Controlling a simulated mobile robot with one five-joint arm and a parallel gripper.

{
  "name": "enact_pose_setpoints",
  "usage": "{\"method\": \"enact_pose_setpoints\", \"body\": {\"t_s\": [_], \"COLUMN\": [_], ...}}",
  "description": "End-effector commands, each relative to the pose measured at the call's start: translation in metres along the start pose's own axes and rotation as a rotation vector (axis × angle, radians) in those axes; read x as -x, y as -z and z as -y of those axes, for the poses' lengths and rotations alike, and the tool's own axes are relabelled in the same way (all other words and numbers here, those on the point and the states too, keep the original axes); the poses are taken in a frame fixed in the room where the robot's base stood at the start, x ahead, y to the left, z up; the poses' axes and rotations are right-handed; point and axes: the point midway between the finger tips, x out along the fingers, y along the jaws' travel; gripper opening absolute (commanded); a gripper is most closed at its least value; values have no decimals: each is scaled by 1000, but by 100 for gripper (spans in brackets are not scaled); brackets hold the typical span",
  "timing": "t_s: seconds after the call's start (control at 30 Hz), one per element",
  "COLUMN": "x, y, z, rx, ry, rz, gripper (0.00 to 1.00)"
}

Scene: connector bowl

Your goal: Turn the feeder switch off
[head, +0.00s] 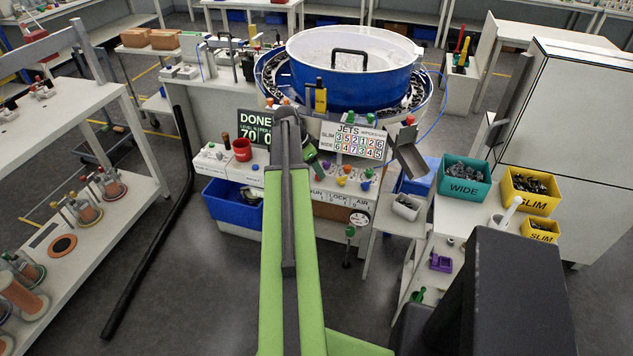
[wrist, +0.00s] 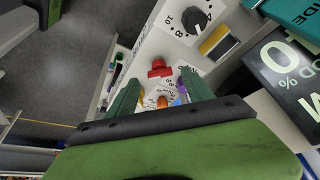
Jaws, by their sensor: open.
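A red knob-like switch (wrist: 159,68) stands on the pale control panel (wrist: 150,47) in the wrist view; I cannot read a label that names it the feeder switch. My gripper (wrist: 162,80) is open, its two green fingers apart, with the red switch just beyond and between the fingertips. I see no clear contact. Small orange (wrist: 162,102) and purple (wrist: 181,86) knobs show between the fingers. In the head view my arm covers the middle of the panel front, and the gripper is mostly hidden.
A black dial (wrist: 197,20) sits beside the red switch. A display reading DONE (head: 255,128) and a JETS board (head: 352,141) stand on the bench below the blue bowl (head: 352,78). Teal (head: 464,187) and yellow (head: 531,190) bins are at right.

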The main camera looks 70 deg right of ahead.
Motion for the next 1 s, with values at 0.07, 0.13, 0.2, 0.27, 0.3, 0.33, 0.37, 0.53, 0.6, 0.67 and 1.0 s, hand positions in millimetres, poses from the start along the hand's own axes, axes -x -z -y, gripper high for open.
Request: {"method": "enact_pose_setpoints", "body": {"t_s": [0.07, 0.13, 0.2, 0.27, 0.3, 0.33, 0.37, 0.53, 0.6, 0.67, 1.0], "x": [-18, -21, -21, -20, -19, -19, -19, -19, -19, -19, -19], "y": [-2, -1, 0, 1, 1, 1, 1, 1, 1, 1, 1], "z": [0, 0, 0, 0, 0, 0, 0, 0, 0, 0, -1], "rx": [0, 0, 1, 1, 1, 1, 0, 0, 0, 0, 3], "ry": [0, 0, 0, 0, 0, 0, 0, 0, 0, 0, 1], "rz": [0, 0, 0, 0, 0, 0, 0, 0, 0, 0, 0], "gripper": [60, 60, 60, 60, 60, 60, 60, 42, 32, 25, 0]}}
